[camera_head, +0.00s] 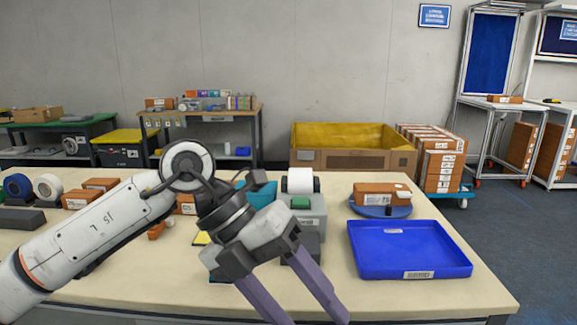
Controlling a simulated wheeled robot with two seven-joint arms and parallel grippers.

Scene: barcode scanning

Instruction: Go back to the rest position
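My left arm (110,218) comes in from the left and reaches over the table (440,301). My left gripper (307,316) hangs over the table's front part, with its two purple fingers spread apart and pointing down to the right. Nothing shows between the fingers; their tips are at the bottom edge of the picture. My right gripper is not in view.
A blue tray (410,250) lies empty at the right. Behind it a brown box (378,194) rests on a round blue stand (380,211). A grey device with a white roll (300,181) stands behind my gripper. Tape rolls (47,187) and small boxes are at the left.

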